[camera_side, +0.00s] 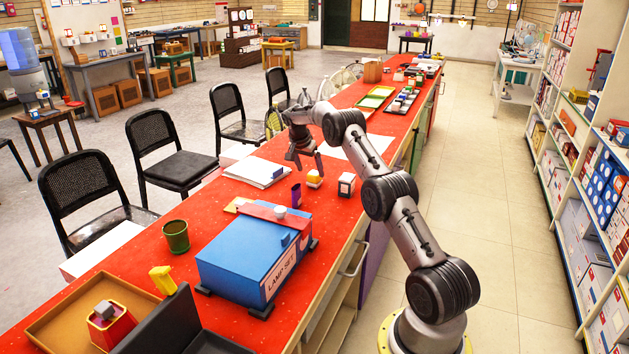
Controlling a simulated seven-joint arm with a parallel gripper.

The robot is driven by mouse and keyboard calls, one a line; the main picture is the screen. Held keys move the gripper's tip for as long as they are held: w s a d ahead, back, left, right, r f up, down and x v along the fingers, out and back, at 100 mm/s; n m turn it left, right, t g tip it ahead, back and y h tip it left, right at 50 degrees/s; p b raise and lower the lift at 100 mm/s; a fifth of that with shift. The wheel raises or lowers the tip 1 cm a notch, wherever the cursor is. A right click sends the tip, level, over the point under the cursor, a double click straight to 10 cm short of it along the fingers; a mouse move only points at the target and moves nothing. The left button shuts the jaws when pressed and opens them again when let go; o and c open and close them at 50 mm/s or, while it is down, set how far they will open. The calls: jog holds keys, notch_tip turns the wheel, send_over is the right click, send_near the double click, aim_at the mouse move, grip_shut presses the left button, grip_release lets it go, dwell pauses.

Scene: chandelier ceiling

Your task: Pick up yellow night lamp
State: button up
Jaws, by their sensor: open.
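A small lamp-like object with a yellow body and a pale top (314,179) stands on the red-topped table (345,220); it looks like the yellow night lamp. My gripper (305,163) is open and points down, above and slightly left of it. I see nothing between the fingers. The gap between fingertips and lamp is small, and I cannot tell whether they touch.
A dark and white small box (346,185) stands just right of the lamp, and a purple cup (296,194) in front-left. A blue lamp-set box (255,250) lies nearer the camera. White papers (255,171) lie left. A green cup (176,236) stands further left.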

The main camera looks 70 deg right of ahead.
aim_at(312, 174)
jog(key=shift+x, duration=2.9)
jog(key=shift+r, duration=0.1)
jog(key=c, duration=1.5)
jog(key=shift+o, duration=0.2)
